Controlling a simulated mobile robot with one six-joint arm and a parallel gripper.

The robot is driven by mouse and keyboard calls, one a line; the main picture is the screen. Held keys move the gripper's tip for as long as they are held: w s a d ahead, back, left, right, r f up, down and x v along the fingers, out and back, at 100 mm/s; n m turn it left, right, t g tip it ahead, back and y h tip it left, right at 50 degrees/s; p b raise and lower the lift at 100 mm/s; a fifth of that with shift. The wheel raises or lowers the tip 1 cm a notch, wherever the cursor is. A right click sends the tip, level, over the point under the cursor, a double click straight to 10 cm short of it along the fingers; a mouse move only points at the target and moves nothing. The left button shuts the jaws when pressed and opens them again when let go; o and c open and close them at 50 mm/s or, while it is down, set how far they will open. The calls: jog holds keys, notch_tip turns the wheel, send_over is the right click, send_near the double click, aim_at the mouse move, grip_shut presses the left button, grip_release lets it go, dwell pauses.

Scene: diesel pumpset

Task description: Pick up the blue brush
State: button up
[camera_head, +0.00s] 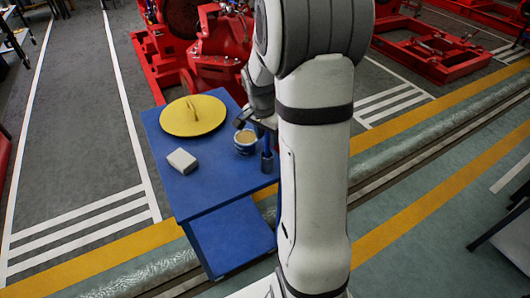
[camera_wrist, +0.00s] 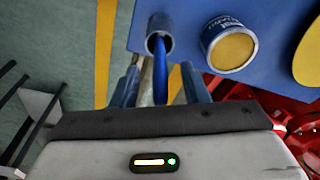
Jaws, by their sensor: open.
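The blue brush (camera_wrist: 160,68) stands with its blue handle sticking up out of a grey cylindrical holder (camera_wrist: 154,24) in the wrist view. In the head view the brush and holder (camera_head: 267,163) are a small dark blue shape at the table's right edge, beside my arm. My gripper (camera_wrist: 160,72) is open, and its fingers lie on either side of the handle in the wrist view. Whether they touch it I cannot tell. In the head view my gripper (camera_head: 255,122) is partly hidden by my arm. The bristles are not visible.
The blue table (camera_head: 200,200) also holds a blue-and-white tin (camera_head: 245,141) with a tan top, close left of the holder, a yellow round lid (camera_head: 192,115) and a white block (camera_head: 182,161). Red machinery (camera_head: 215,55) stands behind the table.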

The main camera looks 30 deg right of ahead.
aim_at(267, 150)
jog(key=shift+w+d+f, duration=0.1)
jog(key=shift+d+f, duration=0.1)
jog(key=shift+f, duration=0.9)
grip_shut()
